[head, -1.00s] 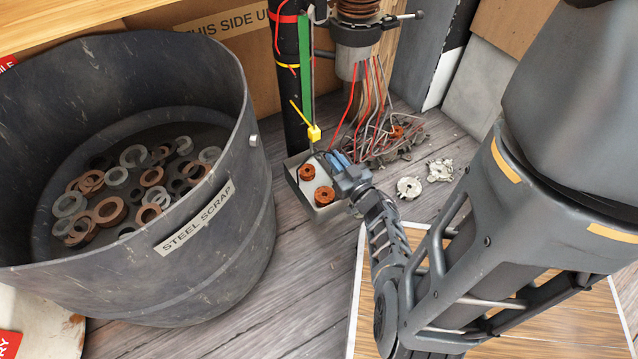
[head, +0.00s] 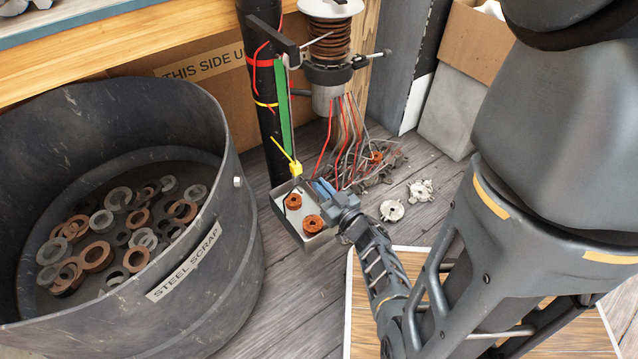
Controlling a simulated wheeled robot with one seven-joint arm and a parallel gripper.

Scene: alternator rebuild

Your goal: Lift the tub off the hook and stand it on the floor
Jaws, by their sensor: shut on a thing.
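The tub (head: 319,243) is a small, shallow grey metal tray with two copper-coloured coils (head: 312,223) in it. It is off the floor beside the black post (head: 272,130), below a yellow piece (head: 295,168) at the foot of a green strip (head: 284,105). A thin dark line runs from the yellow piece down to the tub; the hook itself is too small to make out. My gripper (head: 328,192) is shut on the tub's right-hand wall, its fingertips partly hidden. The tub looks roughly level.
A large dark bin (head: 245,225) marked STEEL SCRAP, holding many rings, stands close on the left. A coil-topped device (head: 328,75) with red wires hangs behind, over a scrap heap (head: 370,170). Pale metal parts (head: 392,210) lie to the right. Plank floor (head: 300,310) is clear in front.

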